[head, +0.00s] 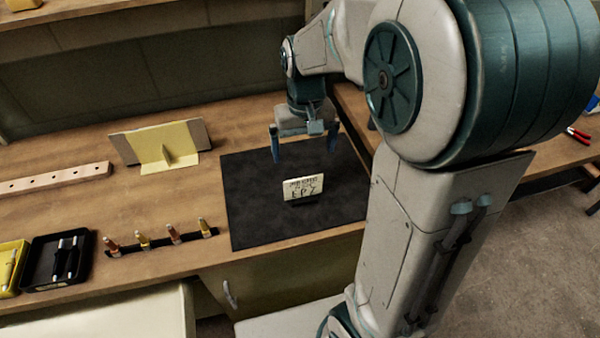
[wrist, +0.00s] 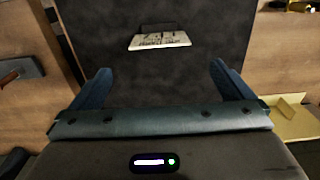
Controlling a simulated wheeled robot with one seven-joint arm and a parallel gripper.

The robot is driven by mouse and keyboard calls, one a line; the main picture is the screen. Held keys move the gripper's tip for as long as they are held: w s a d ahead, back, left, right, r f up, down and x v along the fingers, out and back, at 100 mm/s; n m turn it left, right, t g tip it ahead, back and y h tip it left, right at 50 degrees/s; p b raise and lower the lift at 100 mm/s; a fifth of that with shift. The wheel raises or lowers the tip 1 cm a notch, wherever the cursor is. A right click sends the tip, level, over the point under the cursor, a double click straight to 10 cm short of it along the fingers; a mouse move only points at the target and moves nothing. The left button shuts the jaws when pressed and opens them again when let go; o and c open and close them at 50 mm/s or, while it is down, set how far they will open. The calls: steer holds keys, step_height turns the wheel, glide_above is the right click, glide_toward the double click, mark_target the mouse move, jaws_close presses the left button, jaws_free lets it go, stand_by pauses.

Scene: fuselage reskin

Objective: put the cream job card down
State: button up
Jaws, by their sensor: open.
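The cream job card (head: 303,188) stands near upright on the black mat (head: 255,210), with dark printed lettering on its face and a dark base at its foot. In the wrist view the cream job card (wrist: 160,41) lies beyond my fingertips, apart from them. My gripper (head: 304,148) is open and empty, above the mat and behind the card in the head view. Its two blue fingers also show wide apart in the wrist view (wrist: 161,78).
A yellow and grey stand (head: 165,148) is left of the mat. A black rack of several small copper and brass pieces (head: 160,242) lies near the front edge. A black tray (head: 60,260), a yellow tray (head: 10,268) and a drilled wooden strip (head: 55,178) are further left.

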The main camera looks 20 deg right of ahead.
mark_target(304, 178)
steer(key=f, duration=0.8)
steer(key=shift+w+f, duration=0.15)
steer(key=shift+w, duration=0.05)
steer(key=shift+f+p, duration=0.45)
steer(key=shift+f, duration=2.3)
steer(key=c, duration=0.8)
steer(key=shift+o, duration=0.2)
steer(key=shift+r, duration=0.2)
